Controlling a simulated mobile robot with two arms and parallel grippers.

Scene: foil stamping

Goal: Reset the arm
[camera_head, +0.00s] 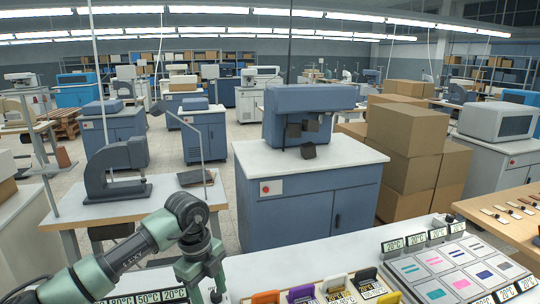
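My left arm comes in from the lower left, rises to a dark joint and bends down again to the bottom edge. Its lower end is cut off by the frame, and I cannot make out gripper fingers there. My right arm and gripper do not show. No object is seen held.
A white worktop (262,276) runs along the bottom, with temperature displays (148,298), coloured holders (302,293) and a panel of colour swatches (452,268). Beyond stand a blue machine (308,112) on a cabinet, a grey press (112,172) and stacked cardboard boxes (408,130).

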